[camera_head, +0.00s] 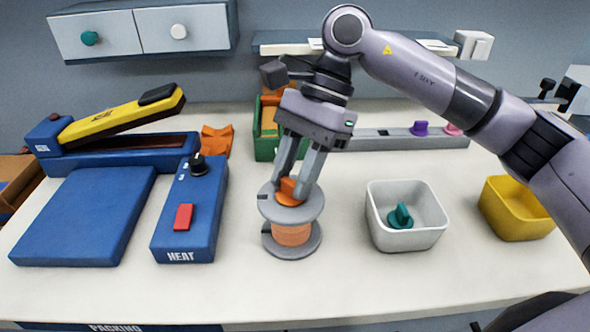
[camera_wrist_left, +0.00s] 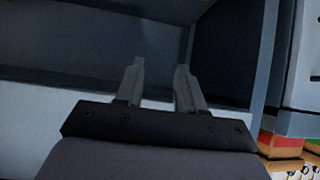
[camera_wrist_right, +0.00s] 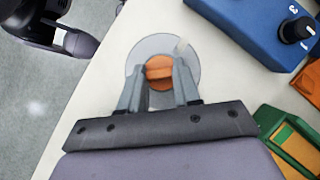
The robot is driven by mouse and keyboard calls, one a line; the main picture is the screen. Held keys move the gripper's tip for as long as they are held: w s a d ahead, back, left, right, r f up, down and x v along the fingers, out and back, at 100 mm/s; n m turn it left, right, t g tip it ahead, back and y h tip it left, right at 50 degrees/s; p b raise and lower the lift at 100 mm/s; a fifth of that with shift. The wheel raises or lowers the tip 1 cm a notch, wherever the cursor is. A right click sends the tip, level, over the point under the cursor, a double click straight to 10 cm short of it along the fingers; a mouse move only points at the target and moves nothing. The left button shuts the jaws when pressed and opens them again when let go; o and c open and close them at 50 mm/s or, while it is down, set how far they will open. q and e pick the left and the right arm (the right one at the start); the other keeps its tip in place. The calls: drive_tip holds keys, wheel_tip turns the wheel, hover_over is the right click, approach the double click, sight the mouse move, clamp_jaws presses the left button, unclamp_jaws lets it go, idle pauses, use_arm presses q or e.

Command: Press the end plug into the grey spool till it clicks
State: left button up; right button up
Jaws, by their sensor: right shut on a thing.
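The grey spool (camera_head: 291,243), wound with orange, stands upright on the table in the middle of the head view. Its top flange also shows in the right wrist view (camera_wrist_right: 148,49). An orange end plug (camera_head: 290,188) sits at the centre of the top flange, and it also shows in the right wrist view (camera_wrist_right: 159,71). My right gripper (camera_head: 297,192) points down over the spool, shut on the plug. How deep the plug sits is hidden by the fingers. My left gripper (camera_wrist_left: 157,80) is open and empty in the left wrist view, away from the spool.
A blue heat box (camera_head: 188,225) with a red button stands left of the spool. A white bin (camera_head: 378,225) holding a teal plug (camera_head: 400,216) stands right, then a yellow bin (camera_head: 517,215). A green box (camera_head: 266,148) is behind. The front table strip is clear.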

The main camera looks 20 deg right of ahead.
drive_tip(key=shift+f, duration=0.25)
drive_tip(key=o, duration=1.1)
use_arm(q)
drive_tip(key=shift+w, duration=0.1)
use_arm(e)
drive_tip(key=shift+r, duration=0.1)
use_arm(q)
drive_tip(key=shift+w+d+r, duration=0.2)
drive_tip(key=shift+d+r, duration=0.1)
drive_tip(key=shift+r, duration=0.35)
use_arm(e)
drive_tip(key=shift+v, duration=3.5)
